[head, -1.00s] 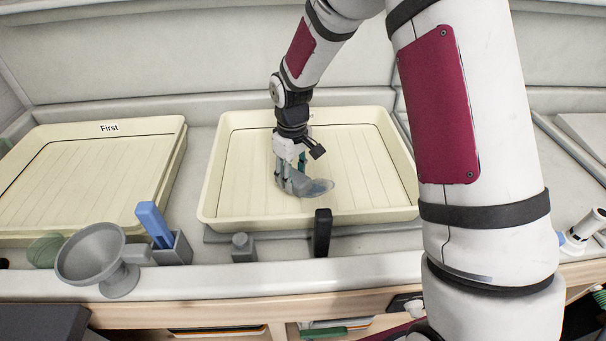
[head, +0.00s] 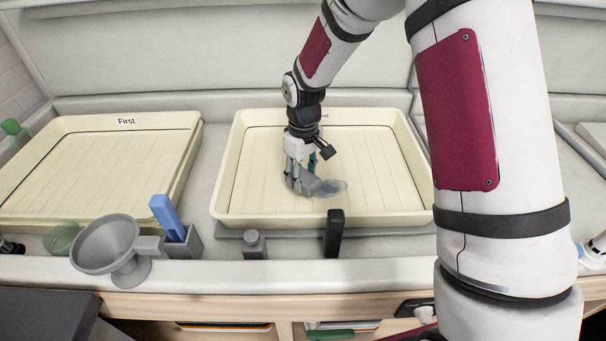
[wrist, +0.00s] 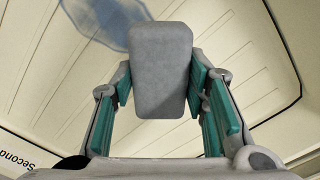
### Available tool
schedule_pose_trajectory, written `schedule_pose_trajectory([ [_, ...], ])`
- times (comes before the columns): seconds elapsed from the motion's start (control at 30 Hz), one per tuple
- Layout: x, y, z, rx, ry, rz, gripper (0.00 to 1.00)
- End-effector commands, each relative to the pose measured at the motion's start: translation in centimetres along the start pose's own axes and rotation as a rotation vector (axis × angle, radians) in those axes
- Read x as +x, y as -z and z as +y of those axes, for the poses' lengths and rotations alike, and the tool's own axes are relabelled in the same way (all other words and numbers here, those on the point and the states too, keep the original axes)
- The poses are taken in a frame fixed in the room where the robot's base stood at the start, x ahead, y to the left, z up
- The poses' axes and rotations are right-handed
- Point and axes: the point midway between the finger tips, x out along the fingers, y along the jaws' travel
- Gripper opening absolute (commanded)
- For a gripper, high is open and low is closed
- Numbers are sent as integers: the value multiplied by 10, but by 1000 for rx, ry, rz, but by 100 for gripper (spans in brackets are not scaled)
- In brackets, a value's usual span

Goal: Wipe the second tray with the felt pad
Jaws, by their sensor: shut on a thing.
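The second tray (head: 390,208) is a cream, ribbed, shallow tray in the middle of the head view. Part of its "Second" label (wrist: 18,162) shows at the lower left of the wrist view. A translucent bluish patch (head: 333,188) lies on the tray floor, also at the top of the wrist view (wrist: 100,22). My gripper (head: 304,186) points down inside the tray, just left of the patch. Its green-lined fingers are shut on the grey felt pad (wrist: 162,72). I cannot tell whether the pad touches the floor.
The tray labelled First (head: 100,165) stands to the left.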

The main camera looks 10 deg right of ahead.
Motion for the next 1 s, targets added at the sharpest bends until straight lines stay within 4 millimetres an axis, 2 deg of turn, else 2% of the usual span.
schedule_pose_trajectory([
  [1.0, 10, 0, 0, 0, 0, 0, 18],
])
